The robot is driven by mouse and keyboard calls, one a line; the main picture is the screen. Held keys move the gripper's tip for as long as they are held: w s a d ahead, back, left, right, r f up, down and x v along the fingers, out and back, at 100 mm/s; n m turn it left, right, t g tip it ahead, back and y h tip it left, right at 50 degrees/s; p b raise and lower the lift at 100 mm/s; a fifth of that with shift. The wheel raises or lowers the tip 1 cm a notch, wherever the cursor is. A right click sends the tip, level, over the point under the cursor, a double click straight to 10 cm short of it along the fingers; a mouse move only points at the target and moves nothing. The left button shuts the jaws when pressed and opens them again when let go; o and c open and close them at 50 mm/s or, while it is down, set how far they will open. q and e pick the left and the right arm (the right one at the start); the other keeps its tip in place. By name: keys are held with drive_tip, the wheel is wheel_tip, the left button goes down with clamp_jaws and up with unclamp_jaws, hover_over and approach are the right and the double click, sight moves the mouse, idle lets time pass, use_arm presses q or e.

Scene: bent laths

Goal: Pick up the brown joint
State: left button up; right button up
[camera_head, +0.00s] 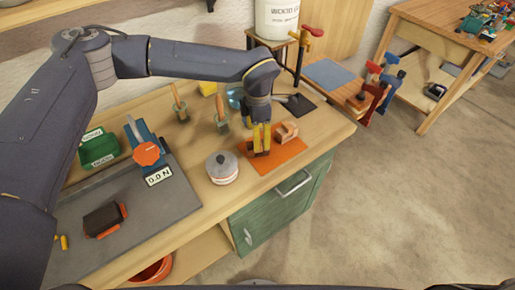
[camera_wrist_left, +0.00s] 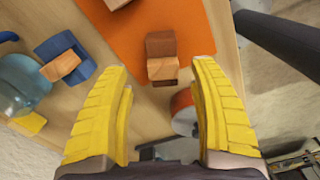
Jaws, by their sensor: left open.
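In the left wrist view, a brown wooden joint (camera_wrist_left: 161,45), with a darker part and a lighter part, lies on the orange mat (camera_wrist_left: 195,20). It sits ahead of my left gripper (camera_wrist_left: 164,75), roughly between its yellow fingertips. The fingers are apart, and no contact with the joint shows. In the head view, my left gripper (camera_head: 260,140) is over the left part of the orange mat and largely covers that joint. A lighter wooden joint (camera_head: 287,132) lies on the mat to its right. My right gripper is out of view.
A round lidded pot (camera_head: 222,168) stands left of the mat. Chisels (camera_head: 220,115) stand behind it, near a blue glass jar (camera_head: 235,96). A blue and orange tool (camera_head: 146,150) and a dark block (camera_head: 103,219) are farther left. The bench's front edge lies close to the mat.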

use_arm(q)
drive_tip(key=shift+s+f, duration=0.15)
drive_tip(key=shift+f, duration=1.35)
drive_tip(key=shift+s+f, duration=0.1)
drive_tip(key=shift+f, duration=1.35)
clamp_jaws()
